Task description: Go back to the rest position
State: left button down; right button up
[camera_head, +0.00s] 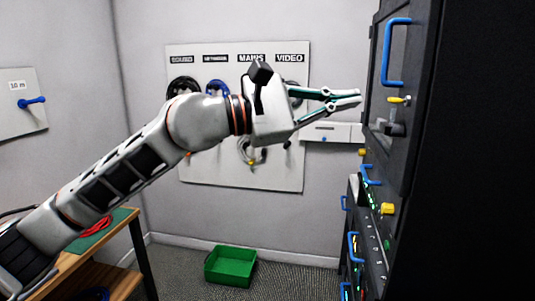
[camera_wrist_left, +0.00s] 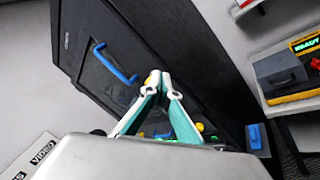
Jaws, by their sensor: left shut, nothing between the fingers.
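My left gripper (camera_head: 358,98) is raised in mid-air in the head view, in front of the wall board and just left of the black rack. Its fingers are shut with nothing between them. In the left wrist view the gripper (camera_wrist_left: 158,82) points at the dark rack door (camera_wrist_left: 90,75) with its blue handle (camera_wrist_left: 115,65). The fingertips look apart from the rack, though the exact gap is hard to tell. My right gripper is not in view.
The black rack (camera_head: 455,150) with blue handles fills the right side. A pegboard (camera_head: 215,175) with hung cables is on the back wall. A green bin (camera_head: 230,267) stands on the floor. A wooden table (camera_head: 120,238) with a red cable (camera_head: 97,228) is at lower left.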

pick_arm(q)
jog(key=w+a+f+n+t+y, duration=0.15)
jog(key=a+f+n+t, duration=0.3)
jog(key=f+n, duration=0.55)
jog(key=w+a+f+n+t+y, duration=0.15)
jog(key=a+f+n+t, duration=0.3)
jog(key=f+n, duration=0.55)
jog(key=w+a+f+n+t, duration=0.25)
jog(key=a+f+n, duration=0.45)
jog(key=n, duration=0.7)
jog(key=s+a+f+n+t+y, duration=0.15)
jog(key=a+f+n+y, duration=0.35)
jog(key=f, duration=0.5)
jog(key=s+a+f+n+y, duration=0.3)
jog(key=f+n, duration=0.5)
jog(key=f, duration=0.3)
jog(key=s+a+f+n+g+y, duration=0.1)
jog(key=s+a+f+n+g, duration=0.1)
jog(key=s+f, duration=0.5)
jog(key=s+a+f+n+g+y, duration=0.2)
jog(key=s+a+f+n, duration=0.2)
jog(key=s+f, duration=0.3)
jog(key=s+a+f+n+g+y, duration=0.1)
jog(key=s+f+n, duration=0.4)
jog(key=f, duration=0.5)
jog(key=s+a+g, duration=0.1)
jog(key=s+a, duration=0.1)
jog(key=shift+s+a+g+y, duration=0.15)
jog(key=shift+a+g+y, duration=0.25)
jog(key=shift+f, duration=0.1)
